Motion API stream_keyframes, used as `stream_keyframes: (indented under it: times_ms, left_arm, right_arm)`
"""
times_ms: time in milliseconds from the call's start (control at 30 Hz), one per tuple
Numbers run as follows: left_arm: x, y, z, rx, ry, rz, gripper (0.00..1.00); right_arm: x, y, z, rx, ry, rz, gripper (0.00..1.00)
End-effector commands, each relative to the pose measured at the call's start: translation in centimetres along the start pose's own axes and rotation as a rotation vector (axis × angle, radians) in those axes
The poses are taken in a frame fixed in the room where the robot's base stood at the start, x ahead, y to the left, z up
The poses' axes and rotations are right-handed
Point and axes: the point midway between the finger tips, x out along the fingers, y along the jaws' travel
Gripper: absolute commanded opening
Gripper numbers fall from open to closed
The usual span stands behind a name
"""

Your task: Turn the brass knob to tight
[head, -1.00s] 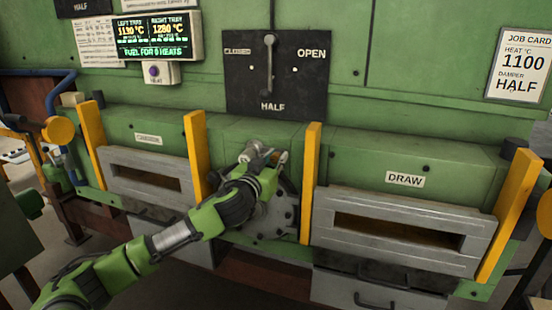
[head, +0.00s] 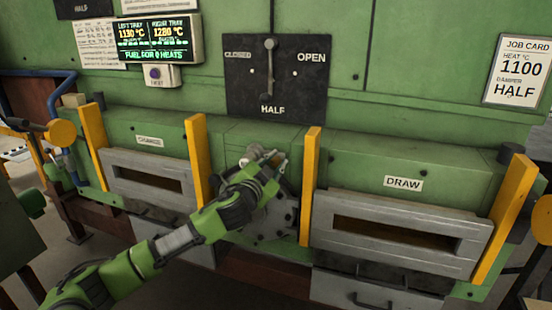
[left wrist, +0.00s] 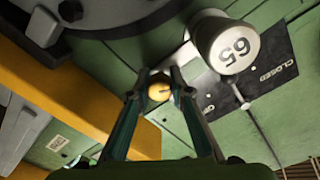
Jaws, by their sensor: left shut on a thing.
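The brass knob (left wrist: 159,91) shows in the left wrist view as a small round yellow face with a dark mark. It sits between the two fingertips of my left gripper (left wrist: 162,80), which is shut on it. In the head view my left gripper (head: 276,161) reaches up to the middle of the furnace front, between the two yellow posts. My gripper hides the knob there. My right gripper is not in view.
A pale cylinder marked 65 (left wrist: 225,42) stands close beside the fingers. A yellow post (head: 311,180) rises just right of the gripper, another (head: 197,160) to its left. The damper plate (head: 275,78) is above; the DRAW door (head: 400,225) is at right.

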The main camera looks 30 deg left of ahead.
Motion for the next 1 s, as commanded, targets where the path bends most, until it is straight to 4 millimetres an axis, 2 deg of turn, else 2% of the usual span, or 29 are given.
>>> stream_keyframes:
  times_ms: [700, 1000]
  left_arm:
    - [0.0, -0.1, -0.2, 0.678, -0.02, 0.001, 0.0]
    - [0.0, -0.1, -0.1, 0.913, -0.027, 0.002, 0.0]
  right_arm:
    - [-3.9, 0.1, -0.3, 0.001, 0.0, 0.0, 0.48]
    - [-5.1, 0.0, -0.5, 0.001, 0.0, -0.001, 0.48]
